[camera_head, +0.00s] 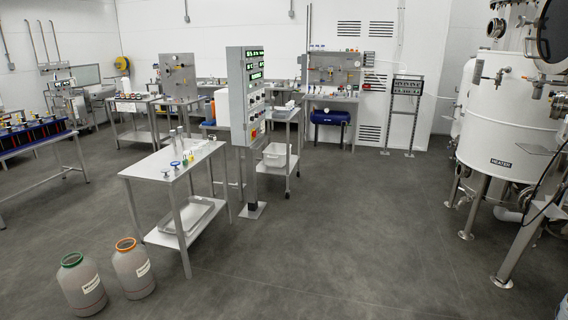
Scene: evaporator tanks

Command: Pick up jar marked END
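Two large grey jars stand upright on the floor at the lower left. One jar (78,292) has a green rim and a white label with dark print. The other jar (128,272) has an orange rim and a white label, and stands just to its right and slightly farther back. The print on both labels is too small to read, so I cannot tell whether either is marked END. Neither of my grippers shows in this view.
A white-topped table (158,163) with a tray (190,216) on its lower shelf stands behind the jars. A grey control cabinet (238,100) stands beside it. A large white tank (508,112) on legs stands at right. The floor between is clear.

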